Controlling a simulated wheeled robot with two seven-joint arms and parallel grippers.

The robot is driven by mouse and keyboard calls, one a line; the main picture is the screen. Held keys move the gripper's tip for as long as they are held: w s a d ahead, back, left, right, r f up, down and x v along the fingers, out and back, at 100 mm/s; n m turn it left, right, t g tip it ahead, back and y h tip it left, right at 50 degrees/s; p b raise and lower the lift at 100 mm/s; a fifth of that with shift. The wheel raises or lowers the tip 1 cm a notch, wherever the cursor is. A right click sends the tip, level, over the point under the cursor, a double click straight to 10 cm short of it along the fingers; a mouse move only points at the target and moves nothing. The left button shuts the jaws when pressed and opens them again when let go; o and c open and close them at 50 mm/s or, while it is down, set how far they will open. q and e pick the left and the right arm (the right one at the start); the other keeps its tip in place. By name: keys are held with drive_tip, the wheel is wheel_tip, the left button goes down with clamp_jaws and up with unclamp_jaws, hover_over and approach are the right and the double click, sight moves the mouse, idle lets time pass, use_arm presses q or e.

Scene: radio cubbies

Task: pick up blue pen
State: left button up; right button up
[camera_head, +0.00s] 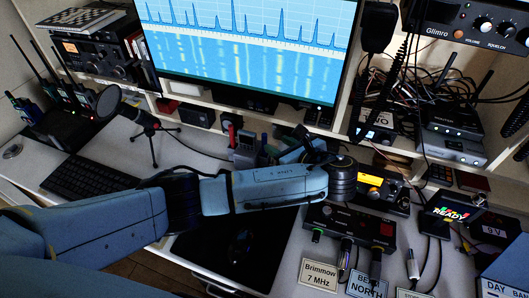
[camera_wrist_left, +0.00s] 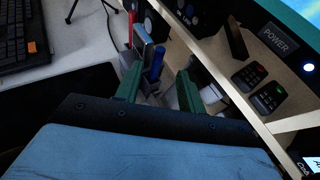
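The blue pen (camera_wrist_left: 155,64) stands in a grey holder, its upper part showing between the two fingers in the left wrist view. A red pen (camera_wrist_left: 131,22) and a grey-blue item (camera_wrist_left: 145,48) stand close to it. My left gripper (camera_wrist_left: 158,88) has its green fingers spread, one on each side of the blue pen, and no contact with it shows. In the head view my left gripper (camera_head: 271,153) is beside the pen holder (camera_head: 244,155), below the monitor; the blue pen is too small to pick out there. My right gripper is out of view.
A microphone on a tripod (camera_head: 140,121) and a keyboard (camera_head: 85,180) are at left. The monitor shelf (camera_head: 210,100) rises close behind the holder. Two dark remotes (camera_wrist_left: 258,86) lie on a shelf right of the fingers.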

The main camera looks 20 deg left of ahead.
sight(266, 138)
use_arm(q)
drive_tip(key=b+x, duration=0.1)
drive_tip(key=x, duration=0.4)
drive_tip(key=shift+a+r, duration=0.1)
drive_tip(key=shift+a, duration=0.05)
clamp_jaws()
